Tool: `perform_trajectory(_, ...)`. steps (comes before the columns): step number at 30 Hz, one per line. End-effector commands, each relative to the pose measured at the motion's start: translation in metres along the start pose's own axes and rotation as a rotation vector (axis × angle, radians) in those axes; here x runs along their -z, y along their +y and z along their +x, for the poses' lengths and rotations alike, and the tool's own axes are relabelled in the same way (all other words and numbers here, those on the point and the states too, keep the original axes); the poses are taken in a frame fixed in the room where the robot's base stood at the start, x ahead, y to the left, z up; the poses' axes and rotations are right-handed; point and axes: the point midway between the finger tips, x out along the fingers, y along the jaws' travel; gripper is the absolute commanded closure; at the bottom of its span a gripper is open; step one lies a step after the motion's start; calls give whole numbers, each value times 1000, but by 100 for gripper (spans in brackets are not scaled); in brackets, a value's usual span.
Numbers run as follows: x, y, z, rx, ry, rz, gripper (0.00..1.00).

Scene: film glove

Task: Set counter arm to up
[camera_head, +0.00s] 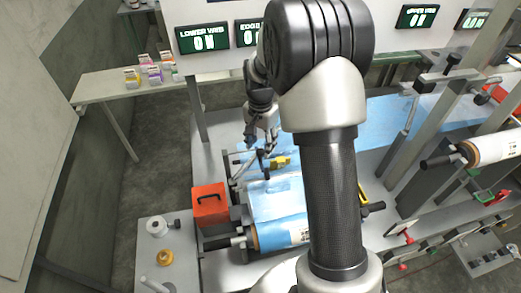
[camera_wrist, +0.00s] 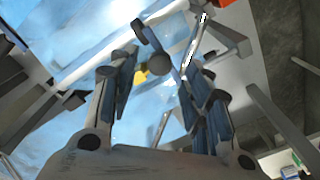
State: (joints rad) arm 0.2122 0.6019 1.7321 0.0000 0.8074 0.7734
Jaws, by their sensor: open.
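My gripper (camera_head: 261,143) is open over the film machine. In the wrist view its two fingers (camera_wrist: 160,95) stand wide apart with nothing clamped between them. What looks like the counter arm, a thin lever with a dark round end (camera_head: 265,165), is just below the fingertips in the head view. In the wrist view the dark round knob (camera_wrist: 159,64) shows between and beyond the fingers, with a pale thin rod (camera_wrist: 194,45) rising beside the right finger. I cannot tell whether the gripper touches it. A yellow part (camera_head: 281,161) lies close by.
A blue film web (camera_head: 275,200) runs beneath over the rollers. An orange box (camera_head: 210,204) stands left of the machine. Posts and rails (camera_head: 415,150) crowd the right. A shelf with small boxes (camera_head: 150,74) is at the upper left. Floor is clear at the left.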

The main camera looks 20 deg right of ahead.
Motion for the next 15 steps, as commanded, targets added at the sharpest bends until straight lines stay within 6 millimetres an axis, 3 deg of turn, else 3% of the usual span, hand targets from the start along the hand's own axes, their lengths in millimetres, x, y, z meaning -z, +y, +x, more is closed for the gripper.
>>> perform_trajectory(6, 0, 0, 24, -1, -1, 0, 55)
perform_trajectory(15, 0, 0, 27, 0, 0, 0, 55)
